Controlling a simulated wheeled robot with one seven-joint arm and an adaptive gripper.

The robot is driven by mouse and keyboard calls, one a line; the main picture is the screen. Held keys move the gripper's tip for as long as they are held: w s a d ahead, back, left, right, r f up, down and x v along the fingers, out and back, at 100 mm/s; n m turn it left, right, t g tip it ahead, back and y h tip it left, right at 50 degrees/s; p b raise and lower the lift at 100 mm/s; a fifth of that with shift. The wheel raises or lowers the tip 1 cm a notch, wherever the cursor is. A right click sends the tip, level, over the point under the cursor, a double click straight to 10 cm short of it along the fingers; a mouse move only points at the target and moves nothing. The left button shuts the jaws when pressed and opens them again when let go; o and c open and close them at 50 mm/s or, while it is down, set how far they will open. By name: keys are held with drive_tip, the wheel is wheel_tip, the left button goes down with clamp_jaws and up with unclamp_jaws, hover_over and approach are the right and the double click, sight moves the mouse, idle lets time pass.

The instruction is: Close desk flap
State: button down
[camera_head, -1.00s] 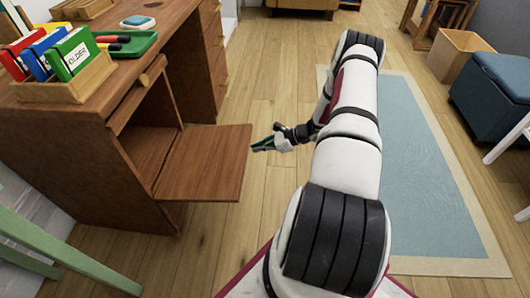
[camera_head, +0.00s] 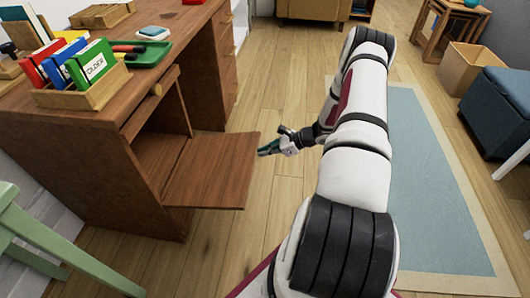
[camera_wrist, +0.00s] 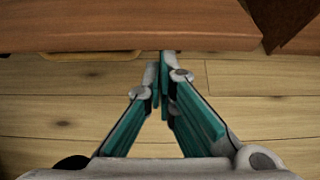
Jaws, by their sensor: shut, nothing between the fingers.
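The desk flap (camera_head: 215,170) is a brown wooden panel on the left side of the head view. It hangs open, folded down to about level, sticking out from the desk's (camera_head: 80,160) open compartment. My gripper (camera_head: 262,151) is shut and empty, just right of the flap's free edge. In the wrist view the flap's edge (camera_wrist: 120,28) crosses the top, and the closed fingertips (camera_wrist: 163,58) are close to it. I cannot tell whether they touch it.
The desktop holds a wooden box of colored binders (camera_head: 85,88) and a green tray (camera_head: 148,52). A green stool (camera_head: 20,225) stands at the lower left. A blue rug (camera_head: 430,180), a blue ottoman (camera_head: 498,105) and a cardboard box (camera_head: 465,68) are at the right.

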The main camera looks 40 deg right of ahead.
drive_tip(key=w+a+r+g+h+p, duration=0.2)
drive_tip(key=w+a+r+g+p, duration=0.1)
drive_tip(key=r+p, duration=0.55)
drive_tip(key=w+a+r+g+h+p, duration=0.2)
drive_tip(key=w+r+g+p, duration=0.1)
drive_tip(key=r+p, duration=0.55)
drive_tip(key=w+a+r+g+h+b, duration=0.2)
drive_tip(key=w+a+r+b, duration=0.3)
drive_tip(key=w+a+r, duration=0.5)
drive_tip(key=w, duration=0.3)
drive_tip(key=shift+w+a+r+g+h, duration=0.2)
drive_tip(key=shift+w+r+g+h, duration=0.1)
drive_tip(key=shift+r+g+h, duration=0.1)
drive_tip(key=shift+d, duration=0.1)
